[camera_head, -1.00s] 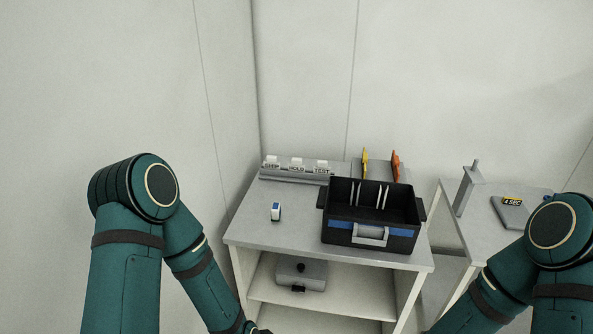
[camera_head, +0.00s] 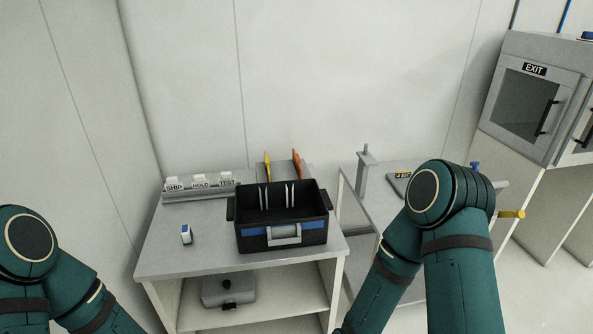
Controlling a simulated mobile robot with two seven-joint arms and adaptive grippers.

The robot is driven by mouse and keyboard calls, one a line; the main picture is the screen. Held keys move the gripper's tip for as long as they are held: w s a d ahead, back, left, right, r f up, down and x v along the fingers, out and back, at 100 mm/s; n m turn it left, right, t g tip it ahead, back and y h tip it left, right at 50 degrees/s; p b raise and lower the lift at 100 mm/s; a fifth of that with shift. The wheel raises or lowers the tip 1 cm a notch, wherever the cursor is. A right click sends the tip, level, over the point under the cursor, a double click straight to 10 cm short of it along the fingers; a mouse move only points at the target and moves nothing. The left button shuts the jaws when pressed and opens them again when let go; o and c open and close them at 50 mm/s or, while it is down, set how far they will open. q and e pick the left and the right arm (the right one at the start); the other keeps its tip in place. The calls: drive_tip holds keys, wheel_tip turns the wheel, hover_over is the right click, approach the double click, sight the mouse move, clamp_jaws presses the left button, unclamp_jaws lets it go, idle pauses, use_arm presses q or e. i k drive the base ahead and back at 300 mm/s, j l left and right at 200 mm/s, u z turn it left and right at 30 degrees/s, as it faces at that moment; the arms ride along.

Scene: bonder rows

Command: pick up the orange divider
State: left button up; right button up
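The orange divider (camera_head: 296,164) stands upright at the back of the table, behind the black bin, its lower part hidden by the bin. A yellow divider (camera_head: 267,165) stands just left of it. The black bin (camera_head: 252,231) has a blue front stripe and a grey front handle, and several thin white dividers (camera_head: 288,196) stand inside it. Both of my arms show at the lower left and lower right, but they run out of the bottom of the picture. Neither gripper is in view.
The grey table (camera_head: 160,258) also holds a rack labelled SHIP, HOLD, TEST (camera_head: 200,192) and a small white-and-blue item (camera_head: 186,234). A grey box (camera_head: 228,290) sits on the shelf below. A side table with a grey post (camera_head: 363,172) stands right; an EXIT cabinet (camera_head: 530,105) is beyond.

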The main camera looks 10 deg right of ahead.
sight(295, 158)
drive_tip(key=i+l+u, duration=0.15)
drive_tip(key=l+u, duration=0.3)
drive_tip(key=l, duration=0.3)
drive_tip(key=l+u, duration=0.4)
drive_tip(key=l, duration=0.35)
drive_tip(key=l+u, duration=0.45)
drive_tip(key=l, duration=0.35)
